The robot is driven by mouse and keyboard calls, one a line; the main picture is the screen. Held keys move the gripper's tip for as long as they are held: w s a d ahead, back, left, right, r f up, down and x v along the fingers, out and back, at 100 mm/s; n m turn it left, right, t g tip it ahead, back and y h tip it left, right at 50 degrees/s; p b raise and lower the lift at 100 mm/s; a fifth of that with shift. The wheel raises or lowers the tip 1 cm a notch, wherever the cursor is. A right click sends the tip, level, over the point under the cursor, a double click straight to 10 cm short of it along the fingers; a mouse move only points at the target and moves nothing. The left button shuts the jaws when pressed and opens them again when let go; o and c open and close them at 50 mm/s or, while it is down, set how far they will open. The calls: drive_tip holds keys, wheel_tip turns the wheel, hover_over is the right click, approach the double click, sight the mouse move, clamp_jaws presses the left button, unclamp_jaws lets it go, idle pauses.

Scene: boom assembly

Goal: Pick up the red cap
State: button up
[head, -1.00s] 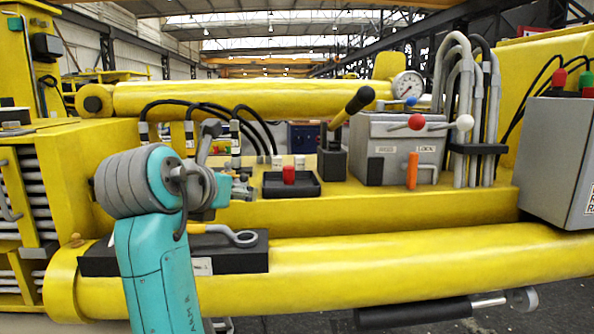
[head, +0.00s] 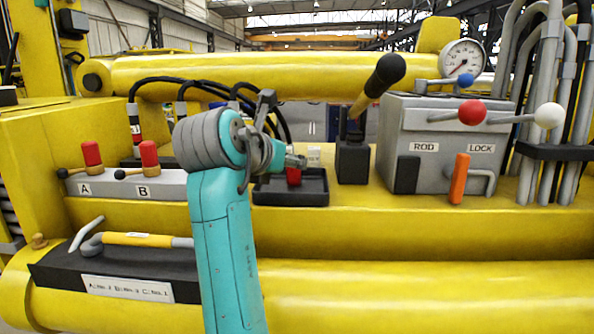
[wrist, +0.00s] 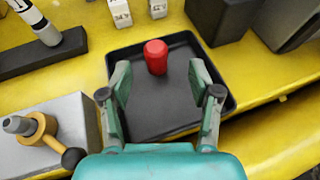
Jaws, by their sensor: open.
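The red cap (wrist: 156,57) stands upright on the black tray (wrist: 163,112) in the wrist view, toward the tray's far side. My gripper (wrist: 160,78) is open, its two fingers spread over the tray with nothing between the pads; the cap shows just beyond the fingertips, in line with the gap.
A grey block with two red-topped levers (head: 130,184) stands left of the tray. A black lever base (head: 352,161) stands close on the right, then the grey ROD/LOCK box (head: 440,145) with red and white knobs. Two small white blocks (wrist: 120,12) lie behind the tray.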

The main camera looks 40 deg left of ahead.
sight(294, 173)
drive_tip(key=shift+a+x, duration=0.15)
drive_tip(key=shift+x, duration=1.7)
drive_tip(key=shift+a+x, duration=0.2)
drive_tip(key=shift+x, duration=1.65)
drive_tip(key=shift+r, duration=0.1)
drive_tip(key=c, duration=1)
